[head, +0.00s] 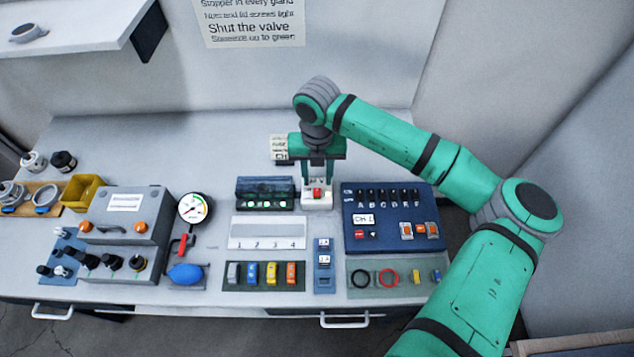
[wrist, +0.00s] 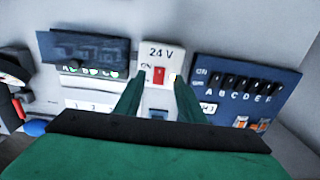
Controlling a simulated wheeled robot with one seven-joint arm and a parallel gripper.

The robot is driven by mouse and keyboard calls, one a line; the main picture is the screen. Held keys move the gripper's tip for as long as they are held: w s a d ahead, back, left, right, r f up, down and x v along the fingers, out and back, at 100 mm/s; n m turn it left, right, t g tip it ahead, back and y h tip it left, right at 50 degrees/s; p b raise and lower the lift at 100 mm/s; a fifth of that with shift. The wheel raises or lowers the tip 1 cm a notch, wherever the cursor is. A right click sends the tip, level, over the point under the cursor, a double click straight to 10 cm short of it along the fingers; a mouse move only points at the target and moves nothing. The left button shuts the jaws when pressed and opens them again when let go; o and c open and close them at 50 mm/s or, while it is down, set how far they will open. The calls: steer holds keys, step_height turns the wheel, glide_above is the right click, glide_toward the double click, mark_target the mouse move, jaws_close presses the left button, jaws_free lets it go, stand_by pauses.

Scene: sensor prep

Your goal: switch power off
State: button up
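The white 24 V power box (head: 317,203) stands at the back of the bench. Its red rocker switch (wrist: 159,75) shows in the wrist view, with "ON" lettering to its left and a small pale light (wrist: 172,78) beside it. I cannot tell clearly which way the rocker is tilted. My gripper (head: 317,182) points down at the box from above and behind. In the wrist view its two green fingers (wrist: 159,84) are apart, with nothing between them but the view of the switch. I cannot tell whether a fingertip touches the box.
A dark box with lit green lamps (head: 265,204) stands just left, and a blue panel with switches A to F (head: 390,240) just right. Coloured plugs lie on a mat in front. A gauge (head: 194,208), grey console (head: 129,211) and yellow bin (head: 83,190) are further left.

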mark_target(317, 189)
steer(key=shift+f, duration=1.95)
steer(key=shift+c, duration=0.2)
jaws_close()
steer(key=shift+s+r+t, duration=0.1)
steer(key=shift+s+t, duration=0.3)
steer(key=shift+t, duration=0.6)
steer(key=shift+s+t, duration=0.2)
steer(key=shift+t, duration=0.55)
steer(key=shift+s+t, duration=0.15)
steer(key=shift+t, duration=0.6)
